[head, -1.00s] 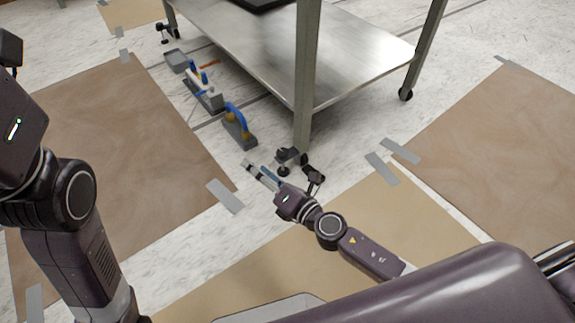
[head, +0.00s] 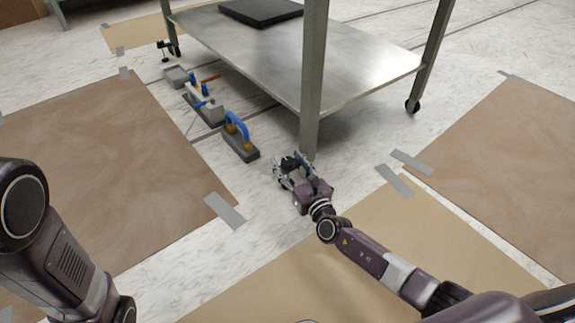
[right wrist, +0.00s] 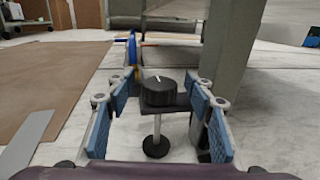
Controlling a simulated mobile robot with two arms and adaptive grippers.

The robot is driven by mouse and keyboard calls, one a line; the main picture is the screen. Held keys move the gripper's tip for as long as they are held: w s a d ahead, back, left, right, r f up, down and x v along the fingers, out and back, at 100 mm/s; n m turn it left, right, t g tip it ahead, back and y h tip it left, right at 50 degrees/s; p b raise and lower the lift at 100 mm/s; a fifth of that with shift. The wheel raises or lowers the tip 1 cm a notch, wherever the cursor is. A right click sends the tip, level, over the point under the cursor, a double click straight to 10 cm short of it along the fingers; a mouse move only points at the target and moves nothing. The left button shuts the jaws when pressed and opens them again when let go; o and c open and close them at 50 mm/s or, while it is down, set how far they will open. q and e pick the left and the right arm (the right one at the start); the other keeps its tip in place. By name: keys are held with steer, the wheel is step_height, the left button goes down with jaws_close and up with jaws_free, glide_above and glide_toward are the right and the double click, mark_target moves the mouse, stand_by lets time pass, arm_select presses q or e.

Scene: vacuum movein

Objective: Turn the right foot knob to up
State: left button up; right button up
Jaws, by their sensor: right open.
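The right foot knob (right wrist: 158,92) is a black round knob with a white mark on its top, in the right wrist view. It sits on a black bracket above a thin metal stem with a round black foot pad (right wrist: 156,146) on the floor. My right gripper (head: 288,166) is at the foot of the near table leg (head: 311,90). In the right wrist view its blue-padded fingers stand apart on both sides of the knob, without visible contact. In the head view the gripper mostly hides the knob. My left arm shows at the left, but its gripper is out of view.
A blue-handled tool (head: 240,138) and a grey tray (head: 177,76) lie on the floor left of the table. The steel lower shelf (head: 290,60) is above and behind my right gripper. Taped brown sheets (head: 100,150) cover parts of the floor.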

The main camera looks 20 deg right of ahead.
steer(key=shift+w, duration=0.2)
steer(key=shift+c, duration=0.5)
steer(key=c, duration=1.1)
steer(key=shift+w+a+r+n+y, duration=0.15)
steer(key=shift+r+n+y, duration=0.1)
steer(key=shift+n+y, duration=0.45)
steer(key=shift+a+n+g+y, duration=0.1)
steer(key=shift+n+g+y, duration=0.45)
steer(key=shift+y, duration=0.6)
steer(key=shift+a+n+g+y, duration=0.1)
steer(key=shift+n+g+y, duration=0.25)
steer(key=shift+n+y, duration=0.6)
steer(key=shift+g+y, duration=0.4)
steer(key=shift+y, duration=0.2)
steer(key=shift+s+f, duration=0.1)
steer(key=shift+s, duration=0.1)
